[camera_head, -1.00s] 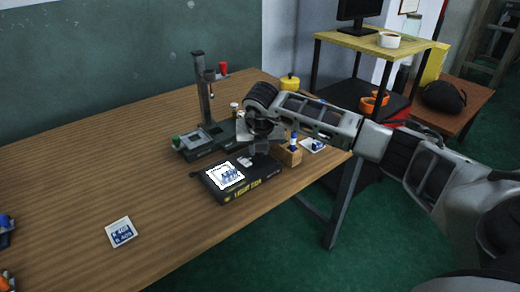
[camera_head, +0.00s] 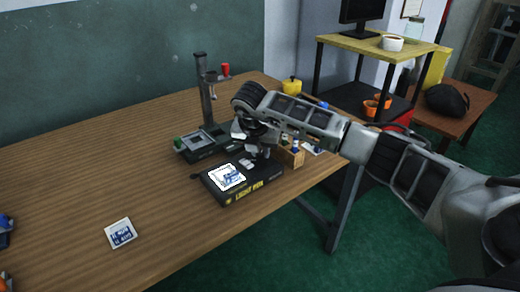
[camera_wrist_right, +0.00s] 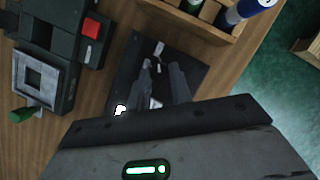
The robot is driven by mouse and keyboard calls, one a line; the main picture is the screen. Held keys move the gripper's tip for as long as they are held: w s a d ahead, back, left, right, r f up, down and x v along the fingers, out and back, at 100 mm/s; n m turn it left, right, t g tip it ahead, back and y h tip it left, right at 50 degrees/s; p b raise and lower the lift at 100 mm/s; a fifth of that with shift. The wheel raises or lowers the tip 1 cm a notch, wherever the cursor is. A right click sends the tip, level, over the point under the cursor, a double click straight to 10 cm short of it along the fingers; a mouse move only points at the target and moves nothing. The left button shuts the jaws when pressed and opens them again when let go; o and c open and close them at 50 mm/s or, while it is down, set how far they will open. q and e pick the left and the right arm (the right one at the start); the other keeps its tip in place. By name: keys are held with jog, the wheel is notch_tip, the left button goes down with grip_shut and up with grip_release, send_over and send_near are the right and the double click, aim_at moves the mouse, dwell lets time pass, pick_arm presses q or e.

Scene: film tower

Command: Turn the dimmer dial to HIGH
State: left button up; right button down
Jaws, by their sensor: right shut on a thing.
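The black light box (camera_head: 240,197) lies near the table's front edge, with a lit white panel showing blue pictures (camera_head: 228,176). Its dimmer dial is on the right part of the top, hidden by my right gripper (camera_head: 250,160). The fingers point down there and are shut on the dial. In the right wrist view the fingers of my right gripper (camera_wrist_right: 160,72) reach over the box's dark top (camera_wrist_right: 132,66); a small pale label (camera_wrist_right: 158,48) shows just beyond them. I cannot read the dial's setting.
A film tower (camera_head: 206,100) with a dark base stands behind the box. A wooden holder (camera_head: 291,157) with bottles is close to its right. A blue and white card (camera_head: 120,232) lies at the front left. The table's left half (camera_head: 70,180) is mostly clear.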

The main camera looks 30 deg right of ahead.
jog(key=c, duration=1.3)
grip_release()
jog(key=shift+o, duration=0.2)
jog(key=v, duration=1.6)
jog(key=shift+s+f, duration=0.1)
